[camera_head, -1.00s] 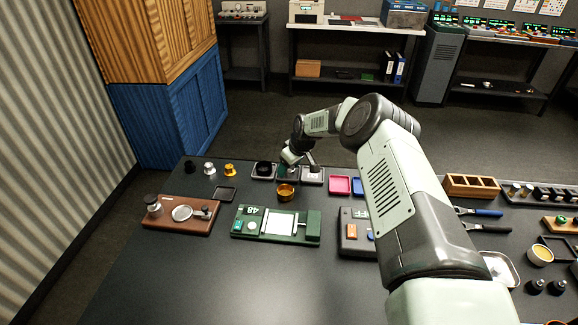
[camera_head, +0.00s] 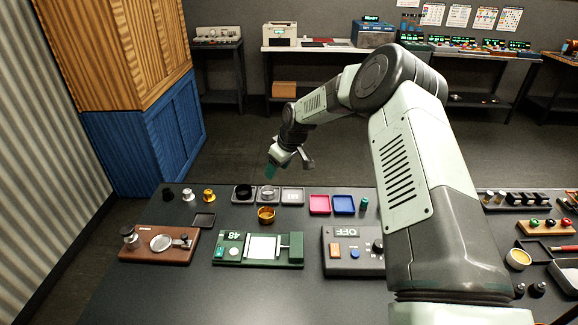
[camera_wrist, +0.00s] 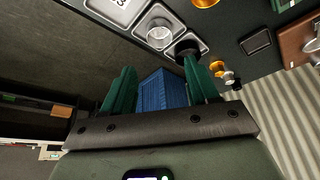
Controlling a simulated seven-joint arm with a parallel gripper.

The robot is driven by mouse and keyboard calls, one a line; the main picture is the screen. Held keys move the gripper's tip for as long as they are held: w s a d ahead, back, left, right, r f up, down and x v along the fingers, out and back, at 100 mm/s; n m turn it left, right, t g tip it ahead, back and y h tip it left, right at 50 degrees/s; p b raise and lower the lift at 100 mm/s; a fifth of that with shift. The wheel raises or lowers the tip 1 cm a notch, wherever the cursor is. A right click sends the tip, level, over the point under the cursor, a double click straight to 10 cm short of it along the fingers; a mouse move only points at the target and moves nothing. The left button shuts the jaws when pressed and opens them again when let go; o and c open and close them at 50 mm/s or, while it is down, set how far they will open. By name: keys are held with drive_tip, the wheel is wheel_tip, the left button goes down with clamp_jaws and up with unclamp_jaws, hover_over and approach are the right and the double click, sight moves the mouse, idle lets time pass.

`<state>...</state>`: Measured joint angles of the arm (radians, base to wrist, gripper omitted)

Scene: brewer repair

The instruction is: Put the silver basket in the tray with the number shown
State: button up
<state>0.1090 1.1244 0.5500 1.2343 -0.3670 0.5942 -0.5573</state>
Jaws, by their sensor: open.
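The silver basket (camera_head: 268,192) sits in the middle grey tray (camera_head: 268,203) of a row of three at the back of the table; it also shows in the wrist view (camera_wrist: 160,34). The right tray (camera_head: 292,197) is empty and has a marking, partly cut off in the wrist view with a 3 visible (camera_wrist: 118,8). The left tray holds a black basket (camera_head: 243,191). My gripper (camera_head: 271,171) is above and behind the trays, apart from the silver basket. Its green fingers (camera_wrist: 158,68) are spread, with nothing between them.
A gold basket (camera_head: 266,214) stands in front of the trays. A green device (camera_head: 258,249) has a display that seems to read 48, upside down. Pink (camera_head: 319,204) and blue (camera_head: 344,204) trays lie to the right. The table's front left is clear.

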drive_tip(key=s+d+r+m+h, duration=0.1)
drive_tip(key=s+d+r, duration=0.2)
drive_tip(key=s+r, duration=0.45)
drive_tip(key=s+d+r+m+t+h, duration=0.1)
drive_tip(key=s+d+r, duration=0.25)
drive_tip(key=r, duration=0.75)
drive_tip(key=s+d+r+m+h, duration=0.2)
drive_tip(key=s+d+r, duration=0.1)
drive_tip(key=s+r, duration=0.5)
drive_tip(key=s+d+r+m, duration=0.1)
drive_tip(key=s+d+m, duration=0.1)
drive_tip(key=s, duration=0.6)
drive_tip(key=s+d+r+m+t, duration=0.1)
drive_tip(key=s+d+r+m, duration=0.1)
drive_tip(key=s, duration=0.6)
drive_tip(key=s+d+r+m, duration=0.2)
drive_tip(key=s+d, duration=0.1)
drive_tip(key=s, duration=0.6)
drive_tip(key=shift+t, duration=0.4)
drive_tip(key=shift+s+r, duration=0.1)
